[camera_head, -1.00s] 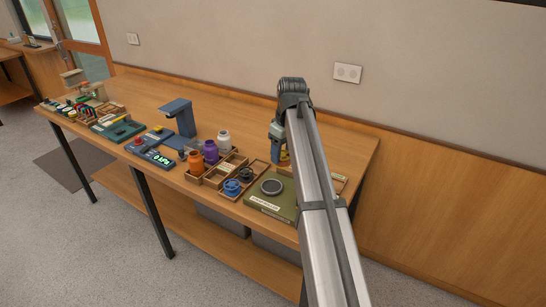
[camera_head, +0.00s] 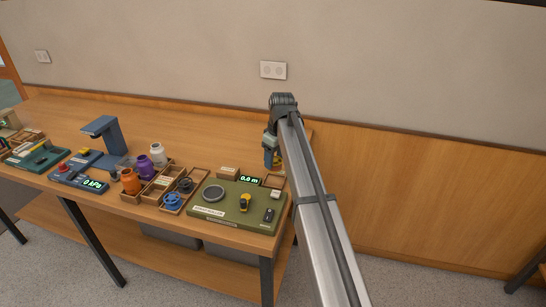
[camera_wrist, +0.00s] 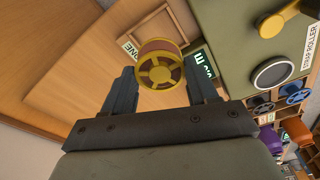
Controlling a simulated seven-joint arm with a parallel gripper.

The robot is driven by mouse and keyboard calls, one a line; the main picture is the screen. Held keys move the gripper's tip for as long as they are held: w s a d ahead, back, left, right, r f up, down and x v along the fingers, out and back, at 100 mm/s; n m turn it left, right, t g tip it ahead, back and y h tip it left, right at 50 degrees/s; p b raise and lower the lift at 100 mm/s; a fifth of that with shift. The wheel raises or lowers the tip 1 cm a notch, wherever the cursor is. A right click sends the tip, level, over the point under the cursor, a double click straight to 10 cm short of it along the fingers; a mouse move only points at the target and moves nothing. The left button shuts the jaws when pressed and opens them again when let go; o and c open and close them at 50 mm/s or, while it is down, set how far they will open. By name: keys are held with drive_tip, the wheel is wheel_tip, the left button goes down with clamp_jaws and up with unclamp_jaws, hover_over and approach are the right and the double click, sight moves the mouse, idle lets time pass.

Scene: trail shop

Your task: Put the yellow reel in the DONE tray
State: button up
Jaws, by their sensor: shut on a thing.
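The yellow reel (camera_wrist: 160,64), with brown winding around it, is between the fingertips of my gripper (camera_wrist: 160,82) in the wrist view. My gripper is shut on it. In the head view my gripper (camera_head: 271,158) hangs above the bench's right end, and a little yellow shows beside its fingers. The DONE tray (camera_wrist: 131,45) is a shallow wooden tray with a white label, seen behind the reel in the wrist view. In the head view the tray (camera_head: 273,181) is at the right end, below my gripper and partly hidden by my arm. I see nothing lying in its visible part.
A display (camera_head: 250,181) reading 0.0 m is beside the DONE tray. Left are a wooden rack (camera_head: 180,201) with blue and dark reels, jars (camera_head: 145,167) and a blue stand (camera_head: 107,134).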

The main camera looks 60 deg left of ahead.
sight(275, 167)
drive_tip(key=shift+f, duration=2)
drive_tip(key=shift+f, duration=1.05)
idle(0.9)
drive_tip(key=o, duration=1.4)
drive_tip(key=shift+o, duration=0.2)
drive_tip(key=shift+r, duration=0.15)
drive_tip(key=shift+r, duration=3.9)
